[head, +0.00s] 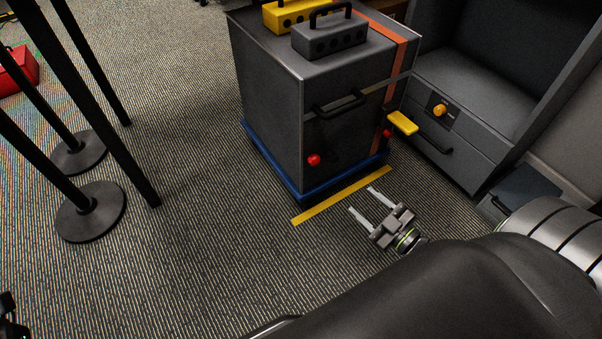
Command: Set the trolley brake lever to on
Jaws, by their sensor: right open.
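The trolley (270,95) is a dark grey cabinet on a blue base (275,172), with a black bar handle (340,104) on its front. A red knob (313,160) sits low at the front left and another red knob (387,133) at the right. A yellow paddle (402,122) sticks out at the trolley's right side; I cannot tell for sure whether it is the brake lever. My right gripper (361,202) is open and empty, over the floor in front of the trolley, apart from it.
A yellow floor strip (343,195) lies before the trolley. A grey cabinet (480,147) with an orange knob (439,109) stands at the right. Black posts on round bases (91,212) stand at the left. A grey toolbox (330,40) rests on the trolley. The left-middle carpet is clear.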

